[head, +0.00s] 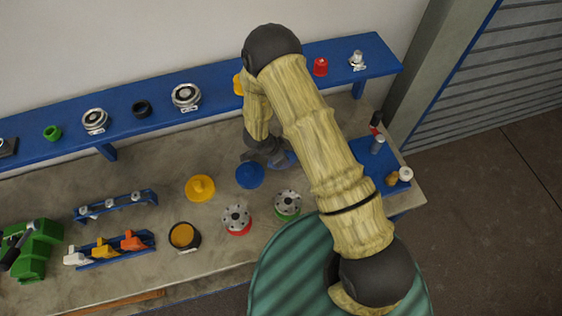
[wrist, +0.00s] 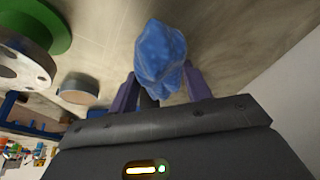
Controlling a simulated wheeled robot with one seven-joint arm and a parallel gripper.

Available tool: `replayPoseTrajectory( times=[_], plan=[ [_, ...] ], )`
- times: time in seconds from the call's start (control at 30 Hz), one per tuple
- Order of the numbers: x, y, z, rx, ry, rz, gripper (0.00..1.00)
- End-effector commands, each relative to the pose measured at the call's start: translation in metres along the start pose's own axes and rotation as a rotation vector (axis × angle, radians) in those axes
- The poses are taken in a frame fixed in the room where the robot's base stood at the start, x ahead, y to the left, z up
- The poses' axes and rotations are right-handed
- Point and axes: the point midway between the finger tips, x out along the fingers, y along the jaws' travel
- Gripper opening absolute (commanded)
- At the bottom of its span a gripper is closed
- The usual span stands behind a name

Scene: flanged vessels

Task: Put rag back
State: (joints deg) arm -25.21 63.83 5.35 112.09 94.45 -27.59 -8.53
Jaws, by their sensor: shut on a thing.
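My gripper (wrist: 162,84) is shut on a crumpled blue rag (wrist: 160,55), which sticks out beyond the two purple-grey fingers in the wrist view. In the head view my gripper (head: 268,155) is over the back part of the bench, below the blue shelf, and partly hidden by my arm. I cannot tell whether the rag touches the bench.
A blue round lid (head: 249,175) and a yellow one (head: 200,188) lie left of my gripper. Two flanged vessels (head: 237,219) (head: 288,203) stand in front. A blue tray (head: 364,151) with small items is at right. The blue shelf (head: 222,88) runs behind.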

Motion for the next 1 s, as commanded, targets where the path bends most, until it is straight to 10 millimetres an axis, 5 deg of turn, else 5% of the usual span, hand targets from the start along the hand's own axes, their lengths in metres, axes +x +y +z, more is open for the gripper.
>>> replayPoseTrajectory(
  times=[0.4,0.77,0.8,0.9,1.0],
  plan=[
    [0.036,0.001,0.015,-0.001,0.001,0.002,0.24],
    [0.041,0.001,0.016,0.000,0.000,0.001,0.24],
    [0.040,0.001,0.016,0.000,0.000,0.001,0.56],
    [0.040,0.001,0.015,0.001,0.000,0.001,0.71],
    [0.040,0.001,0.015,0.002,0.000,0.002,0.71]
  ],
)
